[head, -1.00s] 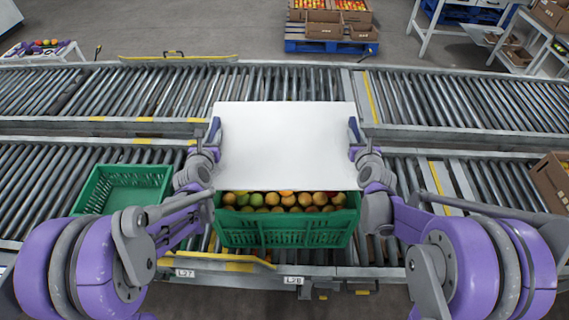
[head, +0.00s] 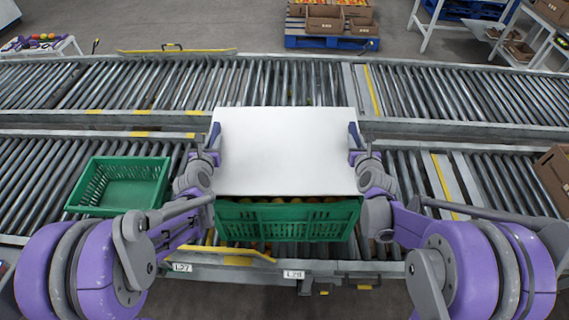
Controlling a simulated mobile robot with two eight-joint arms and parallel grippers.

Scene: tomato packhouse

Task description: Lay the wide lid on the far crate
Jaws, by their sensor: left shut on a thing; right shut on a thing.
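The wide lid (head: 285,150) is a flat white panel. It is held roughly level between my two grippers. My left gripper (head: 214,137) is shut on its left edge, and my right gripper (head: 355,136) is shut on its right edge. A green crate (head: 288,222) of red, orange and yellow tomatoes (head: 262,199) stands on the near conveyor. The lid's front edge overlaps its opening in the picture, so only a thin strip of fruit shows. I cannot tell whether the lid touches the crate. What lies behind the lid is hidden; no other filled crate shows clearly.
An empty green crate (head: 125,182) stands on the near roller conveyor (head: 45,165) at left. The far roller conveyor (head: 460,98) runs behind. A cardboard box (head: 555,172) is at the right edge. A pallet with boxes (head: 330,42) stands beyond.

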